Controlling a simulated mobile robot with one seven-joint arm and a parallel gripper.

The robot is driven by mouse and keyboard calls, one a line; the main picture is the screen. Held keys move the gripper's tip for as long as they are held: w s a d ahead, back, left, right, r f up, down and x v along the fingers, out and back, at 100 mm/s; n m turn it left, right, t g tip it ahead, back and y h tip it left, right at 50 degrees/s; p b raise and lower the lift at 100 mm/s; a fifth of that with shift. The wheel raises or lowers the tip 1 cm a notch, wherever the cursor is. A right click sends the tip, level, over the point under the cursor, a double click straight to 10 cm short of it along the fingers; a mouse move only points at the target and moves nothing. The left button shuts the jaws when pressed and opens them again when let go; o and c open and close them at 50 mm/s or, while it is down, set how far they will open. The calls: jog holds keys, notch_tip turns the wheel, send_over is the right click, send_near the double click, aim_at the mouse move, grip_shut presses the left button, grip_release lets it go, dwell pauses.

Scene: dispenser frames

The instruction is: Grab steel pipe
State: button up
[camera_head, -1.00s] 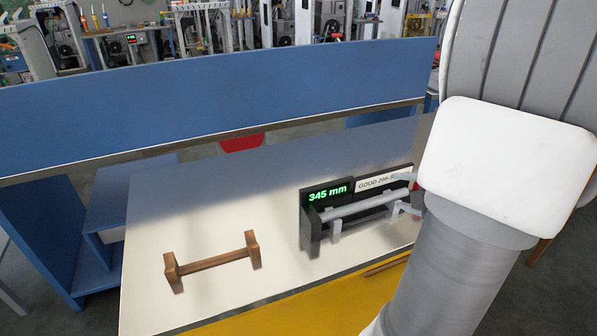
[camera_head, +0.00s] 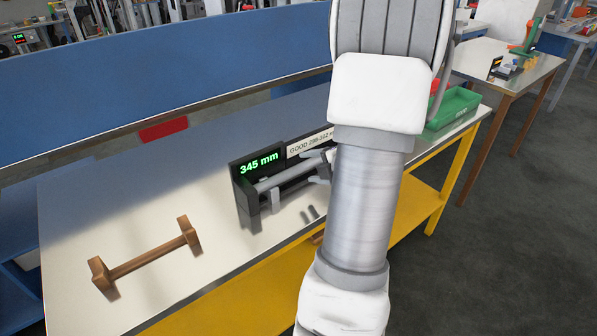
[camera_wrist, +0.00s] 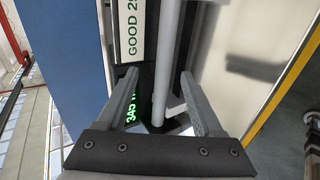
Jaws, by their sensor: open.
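The grey steel pipe (camera_head: 280,179) lies in a black measuring stand (camera_head: 247,207) on the workbench. The stand's green display reads 345 mm, and a white sign beside it begins with "GOOD". My gripper (camera_head: 319,167) is at the right end of the pipe, partly hidden behind my arm. In the wrist view the gripper (camera_wrist: 160,76) is open, and the pipe (camera_wrist: 164,65) runs lengthwise between its two fingers in the picture. I cannot tell whether the fingers touch it or are still above it.
A brown wooden rack (camera_head: 150,257) stands empty at the bench's left. A green bin (camera_head: 455,108) sits at the bench's right end. A blue panel (camera_head: 160,90) runs behind the bench. A second table (camera_head: 485,65) stands at the back right. The bench top between rack and stand is clear.

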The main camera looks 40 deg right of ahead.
aim_at(300, 169)
jog(key=x, duration=0.3)
jog(key=b+x, duration=0.1)
jog(key=shift+d+f, duration=0.1)
jog(key=shift+f, duration=0.45)
jog(key=shift+w+f, duration=0.1)
jog(key=shift+w, duration=0.3)
grip_shut()
